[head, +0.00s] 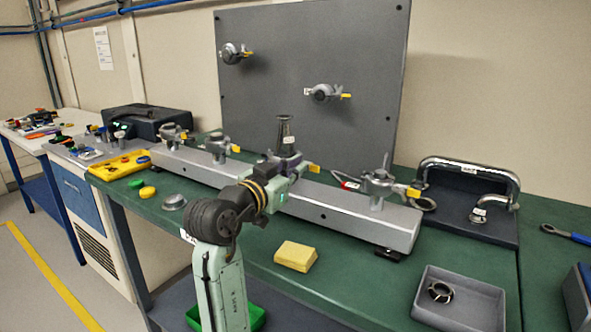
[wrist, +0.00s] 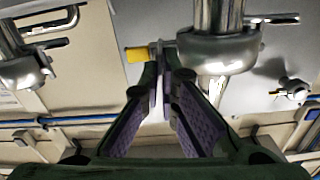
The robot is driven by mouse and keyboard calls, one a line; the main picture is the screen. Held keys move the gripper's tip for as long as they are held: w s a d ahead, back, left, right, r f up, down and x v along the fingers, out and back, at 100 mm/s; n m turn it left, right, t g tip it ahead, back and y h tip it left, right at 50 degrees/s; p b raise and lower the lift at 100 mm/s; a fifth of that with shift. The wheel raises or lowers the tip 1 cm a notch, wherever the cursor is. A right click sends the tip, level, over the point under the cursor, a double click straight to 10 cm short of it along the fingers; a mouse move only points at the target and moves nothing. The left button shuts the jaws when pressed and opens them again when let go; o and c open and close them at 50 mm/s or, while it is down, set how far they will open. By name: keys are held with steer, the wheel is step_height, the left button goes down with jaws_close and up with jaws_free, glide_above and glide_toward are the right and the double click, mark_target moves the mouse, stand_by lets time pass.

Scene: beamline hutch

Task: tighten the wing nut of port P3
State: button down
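My gripper (head: 296,166) is at a clamped port (head: 284,150) with an upright metal tube, near the middle of the grey rail. Its port label is too small to read. In the wrist view the port's round metal clamp (wrist: 218,55) is just right of my fingers. A yellow tag (wrist: 137,54) sticks out left of the fingertips; it also shows in the head view (head: 313,169). My gripper (wrist: 160,68) has its fingertips nearly together around the small grey wing nut beside the clamp. The nut is mostly hidden between them.
The rail (head: 335,205) carries other clamped ports, including one at right (head: 377,184). A grey panel (head: 310,50) with two ports stands behind. A yellow sponge (head: 296,256), a grey tray (head: 460,300) holding a ring, and a handled stand (head: 470,215) are on the green bench.

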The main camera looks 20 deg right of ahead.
steer(key=shift+f, duration=0.1)
steer(key=m+b, duration=0.3)
steer(key=m, duration=0.1)
steer(key=m+b, duration=0.3)
steer(key=m, duration=0.1)
steer(key=f+m+b, duration=0.1)
steer(key=m+b, duration=0.2)
steer(key=m, duration=0.1)
steer(key=shift+s+d, duration=0.3)
steer(key=shift+s, duration=0.1)
steer(key=m+b, duration=0.3)
steer(key=m, duration=0.2)
steer(key=shift+f, duration=0.2)
steer(key=m+b, duration=0.2)
steer(key=m, duration=0.4)
steer(key=shift+f, duration=0.2)
steer(key=shift+m, duration=0.3)
steer(key=c, duration=2.1)
jaws_free()
steer(key=shift+r, duration=0.1)
